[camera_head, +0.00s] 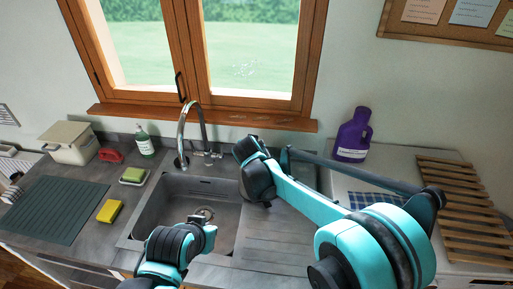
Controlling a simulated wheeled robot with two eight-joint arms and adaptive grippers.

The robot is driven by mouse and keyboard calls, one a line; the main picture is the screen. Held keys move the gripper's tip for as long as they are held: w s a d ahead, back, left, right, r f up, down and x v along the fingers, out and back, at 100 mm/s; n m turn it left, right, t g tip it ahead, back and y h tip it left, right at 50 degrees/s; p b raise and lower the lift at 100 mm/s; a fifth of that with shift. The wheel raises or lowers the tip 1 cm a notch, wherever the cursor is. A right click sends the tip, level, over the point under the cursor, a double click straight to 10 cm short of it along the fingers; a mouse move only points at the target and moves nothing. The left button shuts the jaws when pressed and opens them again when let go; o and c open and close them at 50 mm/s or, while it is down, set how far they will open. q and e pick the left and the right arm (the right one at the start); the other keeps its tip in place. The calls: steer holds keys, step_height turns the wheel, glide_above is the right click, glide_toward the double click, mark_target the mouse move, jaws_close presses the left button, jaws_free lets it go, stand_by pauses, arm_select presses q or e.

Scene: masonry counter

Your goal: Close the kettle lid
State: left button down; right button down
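I cannot make out a kettle or a kettle lid in the head view. My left arm (170,248) reaches in at the bottom, in front of the sink. A small silver part shows at its end, but I cannot tell whether its fingers are open or shut. My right arm (312,200) bends across the drainboard, its dark elbow over the sink's right rim. I cannot pick out its gripper. The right arm covers part of the drainboard and the counter behind it.
The sink (175,205) has a tall faucet (182,130). On the left are a cream box (68,145), a red object (110,156), a soap bottle (145,145), sponges (110,211) and a dark mat (50,210). A purple jug (353,137) and wooden slatted rack (470,220) stand right.

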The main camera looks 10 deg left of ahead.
steer(key=shift+a+f, duration=0.15)
steer(key=shift+f, duration=0.15)
steer(key=shift+a, duration=0.1)
stand_by(0.4)
